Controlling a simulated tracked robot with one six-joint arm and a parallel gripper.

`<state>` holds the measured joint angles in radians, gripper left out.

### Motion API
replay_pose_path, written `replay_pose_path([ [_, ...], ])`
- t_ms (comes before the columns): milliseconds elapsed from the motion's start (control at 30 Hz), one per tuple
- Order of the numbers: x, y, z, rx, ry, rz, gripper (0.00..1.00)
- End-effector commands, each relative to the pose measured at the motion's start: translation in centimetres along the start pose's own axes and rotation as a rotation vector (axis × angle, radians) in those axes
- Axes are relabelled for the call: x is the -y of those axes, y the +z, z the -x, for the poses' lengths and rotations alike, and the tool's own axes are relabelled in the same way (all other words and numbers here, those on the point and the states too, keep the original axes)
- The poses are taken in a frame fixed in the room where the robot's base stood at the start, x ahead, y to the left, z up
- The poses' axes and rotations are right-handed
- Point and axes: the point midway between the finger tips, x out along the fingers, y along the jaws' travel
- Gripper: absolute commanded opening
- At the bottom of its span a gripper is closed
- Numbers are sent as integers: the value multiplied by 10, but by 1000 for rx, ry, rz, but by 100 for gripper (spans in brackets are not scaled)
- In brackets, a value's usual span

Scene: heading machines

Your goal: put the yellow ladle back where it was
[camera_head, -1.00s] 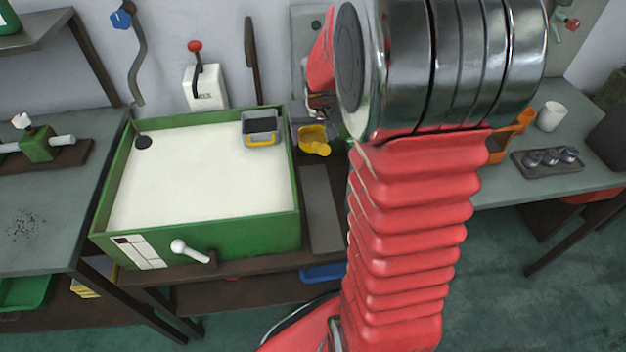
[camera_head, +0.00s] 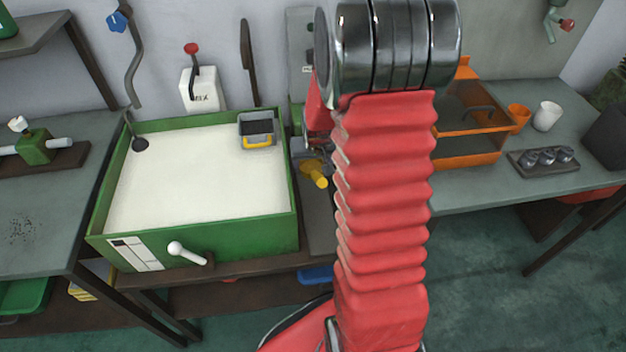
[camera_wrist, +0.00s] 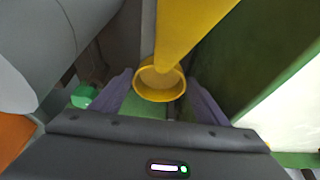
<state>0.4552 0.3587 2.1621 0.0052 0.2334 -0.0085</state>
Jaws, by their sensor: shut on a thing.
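The yellow ladle (camera_head: 317,174) shows in the head view just right of the green-walled box, beside my arm. In the wrist view its wide yellow part (camera_wrist: 190,25) runs up from a round yellow rim (camera_wrist: 160,84) between my fingers. My gripper (camera_wrist: 160,98) is shut on the ladle there. In the head view my gripper (camera_head: 313,150) is small and partly hidden by my red arm. The ladle hangs tilted, its end pointing down and right. I cannot tell whether it touches anything below.
An orange-framed bin (camera_head: 468,160), orange cup (camera_head: 519,116) and white cup (camera_head: 547,115) stand on the right bench. A green wall is close in the wrist view.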

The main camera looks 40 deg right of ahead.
Motion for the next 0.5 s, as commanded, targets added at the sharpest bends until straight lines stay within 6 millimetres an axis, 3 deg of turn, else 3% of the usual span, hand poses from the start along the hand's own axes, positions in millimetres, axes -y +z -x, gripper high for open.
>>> replay_pose_path([
  [200,0,11,-27,2,0,-1,50],
  [500,-1,12,-31,-1,0,-1,50],
])
